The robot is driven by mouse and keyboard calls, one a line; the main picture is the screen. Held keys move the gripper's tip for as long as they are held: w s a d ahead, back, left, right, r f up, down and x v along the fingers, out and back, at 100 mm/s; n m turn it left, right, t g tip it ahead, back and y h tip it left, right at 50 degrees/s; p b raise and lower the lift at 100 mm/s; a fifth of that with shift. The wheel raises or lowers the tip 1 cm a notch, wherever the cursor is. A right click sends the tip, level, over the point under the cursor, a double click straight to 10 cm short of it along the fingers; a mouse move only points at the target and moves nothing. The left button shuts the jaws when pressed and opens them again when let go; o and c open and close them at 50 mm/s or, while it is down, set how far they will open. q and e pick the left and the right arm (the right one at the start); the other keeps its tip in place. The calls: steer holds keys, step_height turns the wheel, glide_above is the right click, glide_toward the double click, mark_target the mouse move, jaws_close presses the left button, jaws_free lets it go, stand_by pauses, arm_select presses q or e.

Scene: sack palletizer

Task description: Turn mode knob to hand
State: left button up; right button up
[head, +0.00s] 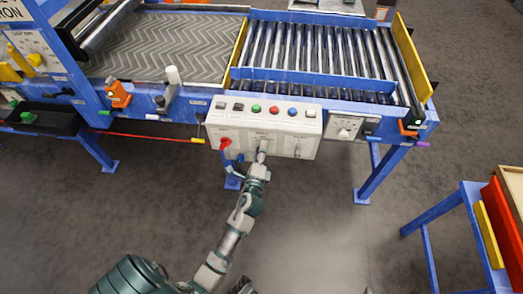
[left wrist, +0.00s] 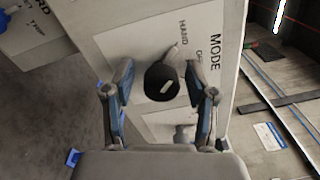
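The mode knob (left wrist: 162,82) is black and round with a white pointer mark. It sits on a pale label plate printed "MODE" and "HAND" (left wrist: 182,32), with another word partly hidden by my finger. My left gripper (left wrist: 160,84) is open, with one finger on each side of the knob and a visible gap on both sides. In the head view my left gripper (head: 262,150) is at the front face of the white control box (head: 296,122) and covers the knob there. My right gripper does not show clearly in either view.
The control box top has red, green and blue buttons (head: 273,109). A red knob or switch (head: 225,142) sits left of my gripper on the box front. The blue conveyor frame (head: 320,80) with rollers stands behind. A blue stand with a red bin (head: 508,225) is at right.

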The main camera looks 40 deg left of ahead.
arm_select(q)
steer(key=shift+s+d+f, duration=0.1)
steer(key=shift+s+d, duration=0.05)
steer(key=shift+s, duration=0.1)
steer(key=v, duration=0.7)
steer(key=shift+w, duration=0.1)
